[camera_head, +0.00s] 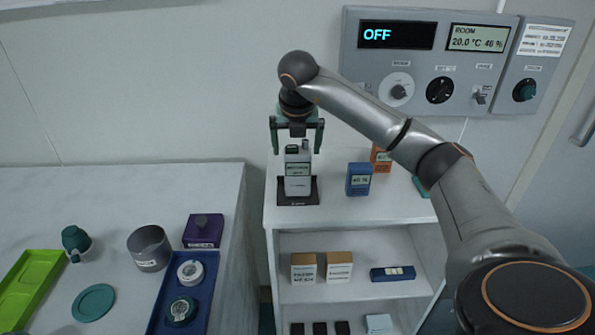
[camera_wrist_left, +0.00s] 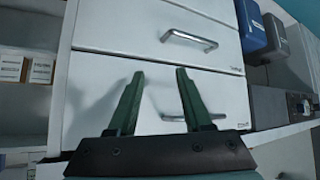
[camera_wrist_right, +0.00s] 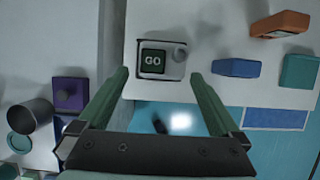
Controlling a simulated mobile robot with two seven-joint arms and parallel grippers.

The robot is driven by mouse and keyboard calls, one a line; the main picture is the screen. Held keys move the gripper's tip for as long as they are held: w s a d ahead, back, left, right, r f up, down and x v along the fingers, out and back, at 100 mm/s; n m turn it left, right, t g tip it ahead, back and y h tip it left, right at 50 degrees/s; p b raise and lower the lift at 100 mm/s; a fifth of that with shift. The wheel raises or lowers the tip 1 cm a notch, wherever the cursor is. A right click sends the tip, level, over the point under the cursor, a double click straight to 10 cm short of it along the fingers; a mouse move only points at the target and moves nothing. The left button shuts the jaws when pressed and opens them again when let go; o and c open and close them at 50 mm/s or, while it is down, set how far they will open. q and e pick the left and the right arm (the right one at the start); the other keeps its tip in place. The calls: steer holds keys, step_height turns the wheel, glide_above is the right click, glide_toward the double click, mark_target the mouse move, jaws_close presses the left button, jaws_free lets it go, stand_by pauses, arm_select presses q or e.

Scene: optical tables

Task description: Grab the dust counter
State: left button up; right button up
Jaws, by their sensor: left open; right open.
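The dust counter (camera_head: 298,186) seems to be the light grey handheld device with a small greenish display, standing upright on a black base on top of the white shelf unit. In the right wrist view its top (camera_wrist_right: 178,70) lies ahead, with a dark screen reading GO. My right gripper (camera_head: 297,149) is open and empty, pointing down just above the device, its fingers to either side. I cannot tell whether they touch it. My left gripper (camera_wrist_left: 160,74) is open and empty in front of white drawers. It is not in the head view.
A blue meter (camera_head: 359,179) and an orange box (camera_head: 381,159) stand right of the device. Small boxes (camera_head: 304,267) sit on the shelf below. The left table holds a purple box (camera_head: 204,231), a metal cup (camera_head: 149,248) and a blue tray (camera_head: 209,287). A control panel (camera_head: 452,60) hangs behind.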

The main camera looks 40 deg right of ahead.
mark_target(298, 152)
steer(key=shift+d+p+x, duration=0.15)
steer(key=shift+p+x, duration=0.1)
steer(key=shift+x, duration=1.3)
steer(key=shift+d+p+x, duration=0.1)
steer(key=shift+p+x, duration=0.15)
steer(key=shift+x, duration=1.3)
steer(key=shift+w+r, duration=0.1)
steer(key=shift+c, duration=0.2)
steer(key=shift+r, duration=0.1)
jaws_close()
